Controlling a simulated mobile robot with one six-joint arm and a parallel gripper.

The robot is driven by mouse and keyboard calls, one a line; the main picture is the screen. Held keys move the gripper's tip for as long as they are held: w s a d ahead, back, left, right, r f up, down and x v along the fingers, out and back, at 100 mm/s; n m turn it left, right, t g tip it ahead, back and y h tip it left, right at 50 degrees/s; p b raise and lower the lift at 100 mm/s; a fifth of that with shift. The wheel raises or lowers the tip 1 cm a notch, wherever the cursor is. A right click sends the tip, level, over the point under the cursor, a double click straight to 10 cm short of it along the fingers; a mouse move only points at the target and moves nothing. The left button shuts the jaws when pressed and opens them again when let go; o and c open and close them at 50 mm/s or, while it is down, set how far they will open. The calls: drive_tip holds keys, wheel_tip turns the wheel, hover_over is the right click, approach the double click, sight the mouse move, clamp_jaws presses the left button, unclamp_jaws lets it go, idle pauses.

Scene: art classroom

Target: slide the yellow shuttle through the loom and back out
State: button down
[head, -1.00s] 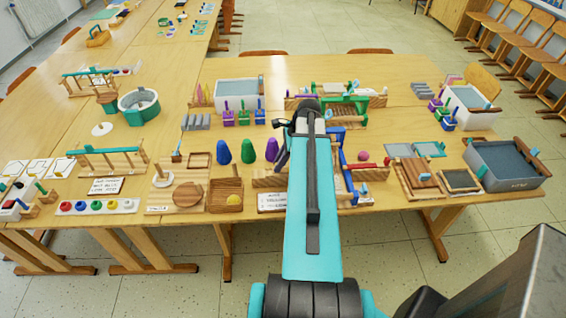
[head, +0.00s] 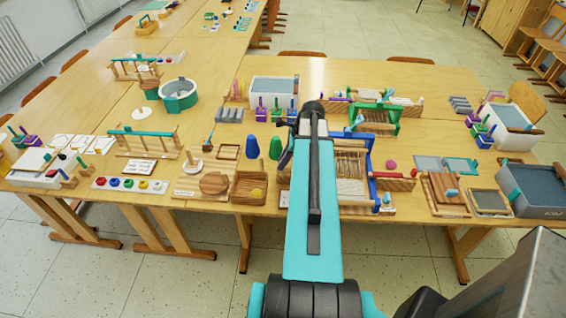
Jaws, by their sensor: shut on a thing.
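A loom with a blue side frame and pale threads (head: 350,164) stands just right of my arm in the head view, partly covered by it. A second loom with a green frame (head: 381,107) stands behind it. I cannot tell which one the task means. I cannot make out the yellow shuttle; my arm may hide it. My forearm reaches forward over the table, and its far end is left of the blue-framed loom in the picture. My gripper's fingers are hidden behind the arm.
A wooden box with a yellow ball (head: 256,193) and blue (head: 252,147) and green (head: 275,148) egg shapes are left of my arm. A pink ball (head: 391,164) and grey bins (head: 545,190) are to the right.

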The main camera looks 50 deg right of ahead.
drive_tip(key=shift+w+a, duration=0.15)
drive_tip(key=shift+a, duration=0.1)
drive_tip(key=c, duration=1.6)
unclamp_jaws()
drive_tip(key=shift+c, duration=0.2)
drive_tip(key=shift+d, duration=0.1)
drive_tip(key=shift+r, duration=0.1)
drive_tip(key=b+v, duration=0.3)
drive_tip(key=v, duration=1)
drive_tip(key=shift+s+d+r, duration=0.2)
drive_tip(key=shift+r, duration=0.05)
